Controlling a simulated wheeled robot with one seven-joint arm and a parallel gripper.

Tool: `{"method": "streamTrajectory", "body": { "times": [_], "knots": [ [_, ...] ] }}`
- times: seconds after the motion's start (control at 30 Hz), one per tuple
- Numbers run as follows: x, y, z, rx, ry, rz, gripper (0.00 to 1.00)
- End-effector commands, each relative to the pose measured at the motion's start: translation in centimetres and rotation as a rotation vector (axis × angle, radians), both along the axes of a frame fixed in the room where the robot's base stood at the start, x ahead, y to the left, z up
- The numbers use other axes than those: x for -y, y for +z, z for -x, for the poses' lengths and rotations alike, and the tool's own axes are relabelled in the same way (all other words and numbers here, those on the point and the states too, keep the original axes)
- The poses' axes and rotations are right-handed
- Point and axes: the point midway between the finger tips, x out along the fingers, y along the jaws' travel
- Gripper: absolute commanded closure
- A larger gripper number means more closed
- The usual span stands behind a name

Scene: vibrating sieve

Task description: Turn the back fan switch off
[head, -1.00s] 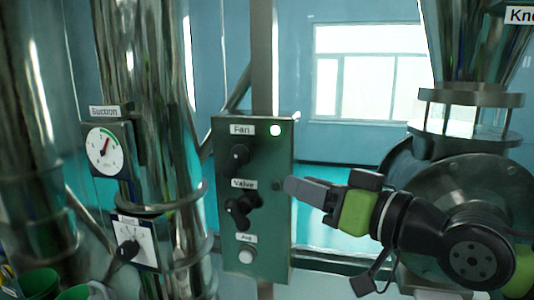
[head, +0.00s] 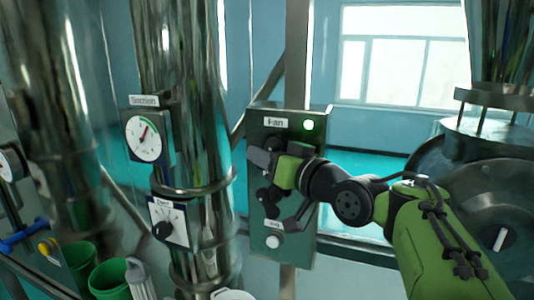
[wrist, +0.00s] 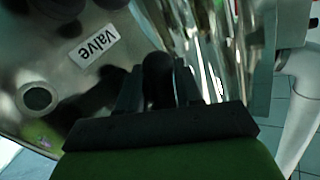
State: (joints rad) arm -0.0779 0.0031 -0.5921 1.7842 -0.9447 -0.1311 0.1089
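The green control panel (head: 259,228) stands on a post. Its Fan label (head: 276,122) and a lit, greenish-white lamp (head: 309,126) show at the top. My gripper (head: 262,160) is just below the Fan label and hides the fan switch in the head view. In the wrist view, a black knob (wrist: 158,78), which appears to be the fan switch, sits between the two fingers of my gripper (wrist: 157,88). Whether the fingers touch it is unclear. The upside-down Valve label (wrist: 93,46) is beside them.
The black valve knob (head: 268,198) and a white push button (head: 273,241) are lower on the panel. A suction gauge (head: 144,139) and a dial with a black knob (head: 167,225) are on the shiny pipe to the left. Green buckets (head: 108,280) stand at lower left.

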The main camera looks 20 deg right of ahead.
Motion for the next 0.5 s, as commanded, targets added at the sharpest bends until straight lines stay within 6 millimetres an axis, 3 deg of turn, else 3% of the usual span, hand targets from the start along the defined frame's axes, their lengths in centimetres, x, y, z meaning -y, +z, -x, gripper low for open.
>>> {"method": "streamTrajectory", "body": {
  "times": [0.1,0.3,0.5],
  "knots": [
    [0.01,-0.06,0.03,0.000,0.000,0.000,0.68],
    [-0.01,-0.06,0.06,-0.001,0.001,0.000,0.99],
    [0.01,-0.04,0.06,-0.007,0.001,0.009,1.00]
  ]
}}
